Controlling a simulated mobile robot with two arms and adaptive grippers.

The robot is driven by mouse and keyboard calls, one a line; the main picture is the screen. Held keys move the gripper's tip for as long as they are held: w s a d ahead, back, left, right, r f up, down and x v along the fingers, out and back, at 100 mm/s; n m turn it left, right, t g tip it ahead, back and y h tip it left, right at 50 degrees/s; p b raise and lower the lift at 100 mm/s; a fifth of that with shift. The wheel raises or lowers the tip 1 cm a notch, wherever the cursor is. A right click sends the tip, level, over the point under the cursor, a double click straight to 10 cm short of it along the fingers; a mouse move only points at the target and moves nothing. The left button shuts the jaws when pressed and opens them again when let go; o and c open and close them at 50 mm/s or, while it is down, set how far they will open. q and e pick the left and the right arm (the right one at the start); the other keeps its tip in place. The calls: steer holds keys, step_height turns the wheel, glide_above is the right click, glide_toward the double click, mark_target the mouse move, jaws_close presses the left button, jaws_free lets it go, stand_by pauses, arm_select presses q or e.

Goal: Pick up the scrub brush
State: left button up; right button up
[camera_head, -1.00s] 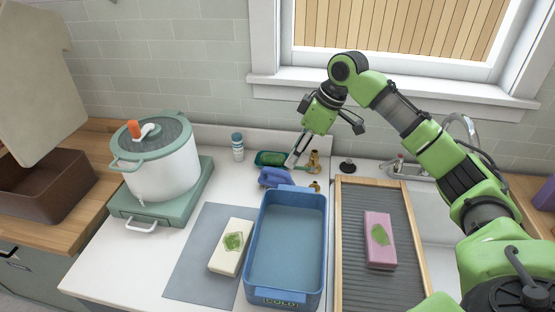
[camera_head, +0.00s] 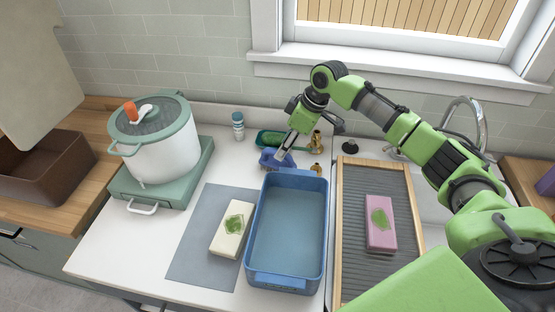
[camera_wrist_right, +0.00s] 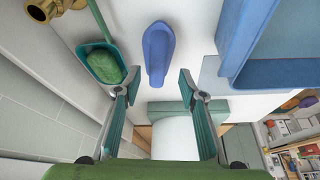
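The scrub brush (camera_head: 269,160) is blue-purple and lies on the white counter behind the blue tub. It shows whole in the right wrist view (camera_wrist_right: 158,52), just ahead of my fingers. My right gripper (camera_head: 284,153) is over the brush in the head view and partly hides it. In the wrist view my right gripper (camera_wrist_right: 157,84) is open and empty, its two fingers spread to either side of the brush's line. The gap to the brush is hard to judge. My left gripper is not in view.
Close by are a green dish with green soap (camera_head: 270,138), brass fittings (camera_head: 316,141) and the blue tub (camera_head: 322,230). A white pot (camera_head: 165,158) stands left. A washboard (camera_head: 345,200) with a pink block (camera_head: 380,236) lies right. A capped bottle (camera_head: 238,127) stands behind.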

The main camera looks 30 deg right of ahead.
steer(key=p+x, duration=0.1)
steer(key=x, duration=0.2)
steer(key=shift+w+d+f+p, duration=0.1)
steer(key=shift+w+f+p, duration=0.05)
steer(key=shift+f+p, duration=0.15)
steer(key=shift+w+f, duration=0.2)
steer(key=shift+f, duration=0.3)
steer(key=shift+s, duration=0.1)
jaws_close()
steer(key=shift+r, duration=0.1)
steer(key=shift+r, duration=0.3)
step_height(320, 180, up, 9)
steer(key=b, duration=0.2)
steer(key=shift+r+b, duration=0.2)
steer(key=shift+b, duration=0.15)
